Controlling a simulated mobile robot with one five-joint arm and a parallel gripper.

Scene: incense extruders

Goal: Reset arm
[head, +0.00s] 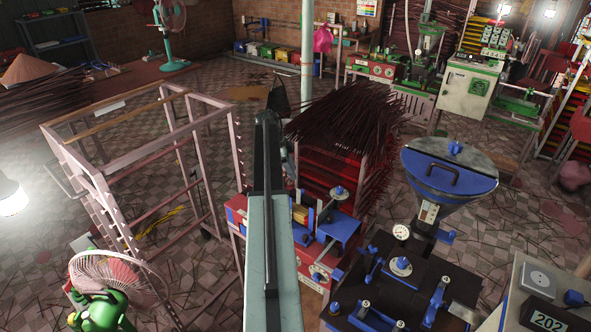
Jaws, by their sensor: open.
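My arm reaches up the middle of the head view from the bottom edge, a pale link with a dark bar along its top. My gripper (280,92) shows as a small dark shape just past the far end of the arm. It is open, and I see nothing held in it. The arm hides much of the gripper. Beneath and around the arm stands a red and blue extruder machine (318,272), partly hidden by the link.
A stack of dark incense sticks (345,125) lies right of my arm. An empty pink rack (108,200) and a green fan (110,290) stand left. A machine with a blue-lidded hopper (450,165) stands right. Tiled floor shows between the rack and far wall.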

